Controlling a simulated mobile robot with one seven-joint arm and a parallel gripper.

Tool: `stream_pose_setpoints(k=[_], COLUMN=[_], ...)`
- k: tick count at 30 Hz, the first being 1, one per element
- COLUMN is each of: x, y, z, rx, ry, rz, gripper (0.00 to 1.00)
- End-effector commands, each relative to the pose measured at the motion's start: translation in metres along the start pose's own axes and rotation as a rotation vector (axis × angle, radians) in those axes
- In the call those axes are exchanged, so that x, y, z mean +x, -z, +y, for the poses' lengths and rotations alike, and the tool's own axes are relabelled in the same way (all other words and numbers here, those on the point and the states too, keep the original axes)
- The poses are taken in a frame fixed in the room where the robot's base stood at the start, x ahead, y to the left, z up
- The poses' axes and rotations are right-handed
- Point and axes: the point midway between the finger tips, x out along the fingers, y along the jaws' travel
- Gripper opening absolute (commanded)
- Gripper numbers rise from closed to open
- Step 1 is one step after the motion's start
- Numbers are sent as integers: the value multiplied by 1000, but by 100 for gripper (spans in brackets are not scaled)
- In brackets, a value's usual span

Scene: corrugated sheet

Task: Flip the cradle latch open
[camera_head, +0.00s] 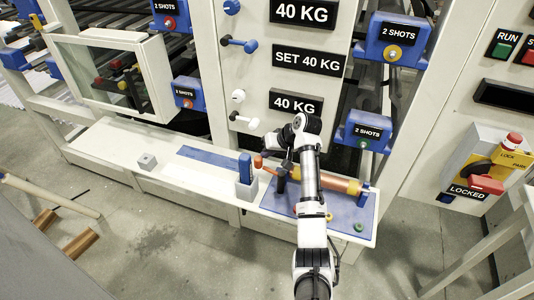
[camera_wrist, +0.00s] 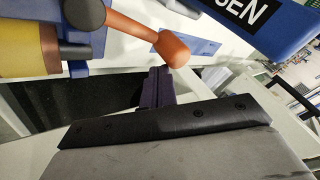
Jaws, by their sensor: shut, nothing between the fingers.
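The cradle latch appears to be the orange lever (camera_wrist: 150,35) in the wrist view, a rounded handle running from a dark grey pivot (camera_wrist: 82,14) down to the right. In the head view its orange end (camera_head: 258,161) shows just left of my wrist. A yellow and copper cylinder (camera_head: 340,183) lies in the cradle on a blue mat, and its yellow part (camera_wrist: 25,42) also shows in the wrist view. My gripper (camera_wrist: 158,88) is shut and empty, close below the lever in the picture. Contact cannot be told. My arm hides part of the cradle in the head view.
Blue "2 SHOTS" boxes (camera_head: 364,131) overhang behind.

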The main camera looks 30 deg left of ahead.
Motion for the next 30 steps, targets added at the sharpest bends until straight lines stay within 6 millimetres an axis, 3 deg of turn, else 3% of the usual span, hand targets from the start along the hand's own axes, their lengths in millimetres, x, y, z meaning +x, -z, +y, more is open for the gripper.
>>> stream_pose_setpoints(k=[18,24,30], x=[-119,-134,-135], y=[0,0,0], z=[1,1,0], rx=[-1,1,1], ry=[-2,-1,-1], rz=[4,2,1], gripper=[0,0,0])
